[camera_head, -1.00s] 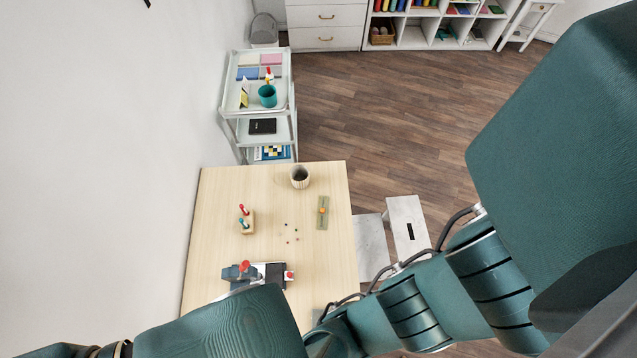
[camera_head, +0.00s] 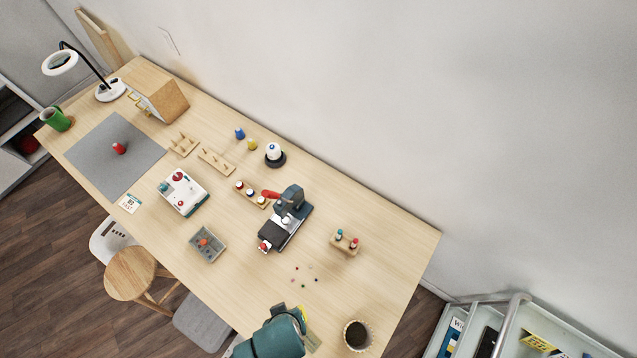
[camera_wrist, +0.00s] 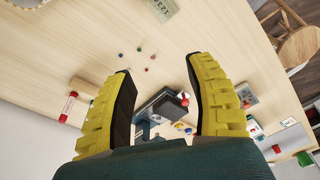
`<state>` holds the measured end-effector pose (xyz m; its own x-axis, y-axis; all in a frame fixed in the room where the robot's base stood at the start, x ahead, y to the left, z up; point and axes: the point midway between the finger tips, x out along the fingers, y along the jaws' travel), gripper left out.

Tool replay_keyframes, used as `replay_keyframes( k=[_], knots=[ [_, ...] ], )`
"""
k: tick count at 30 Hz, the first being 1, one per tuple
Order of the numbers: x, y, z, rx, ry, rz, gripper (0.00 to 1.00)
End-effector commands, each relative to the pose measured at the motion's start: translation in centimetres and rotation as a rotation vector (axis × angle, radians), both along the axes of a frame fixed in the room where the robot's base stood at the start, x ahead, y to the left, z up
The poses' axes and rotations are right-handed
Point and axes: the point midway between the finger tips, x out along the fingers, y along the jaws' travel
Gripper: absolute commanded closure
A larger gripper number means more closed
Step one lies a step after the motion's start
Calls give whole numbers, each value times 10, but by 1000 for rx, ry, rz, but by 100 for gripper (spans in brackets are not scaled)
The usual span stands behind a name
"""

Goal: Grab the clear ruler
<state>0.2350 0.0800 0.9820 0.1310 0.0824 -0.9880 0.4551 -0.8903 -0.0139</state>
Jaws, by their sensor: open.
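The clear ruler shows at the top of the wrist view (camera_wrist: 164,8) as a pale greenish strip with markings, cut off by the frame edge. In the head view, part of a greenish strip that looks like it (camera_head: 313,341) shows beside my gripper, near the table's front edge; the rest is hidden behind my arm. My gripper (camera_wrist: 160,68) is open, its two yellow fingers wide apart with nothing held between them. In the head view my gripper (camera_head: 300,314) is at the bottom, over the table's front edge. The ruler lies beyond the fingertips in the wrist view.
A round pot (camera_head: 357,335) stands near the ruler. A grey tray (camera_head: 208,243) lies further left. The wall runs along the back edge.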

Motion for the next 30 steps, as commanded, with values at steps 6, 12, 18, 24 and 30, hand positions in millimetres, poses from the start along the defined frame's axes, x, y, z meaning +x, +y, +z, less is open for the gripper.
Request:
replay_keyframes(
  k=[6, 12, 18, 24, 30],
  knots=[
    [-50, -20, -37, -89, 136, 46, 45],
    [-49, -19, -36, -88, 133, 44, 45],
    [-49, -20, -65, -89, 136, 43, 45],
    [-48, -20, -114, -88, 134, 43, 45],
    [-47, -19, -145, -87, 131, 43, 45]
  ],
)
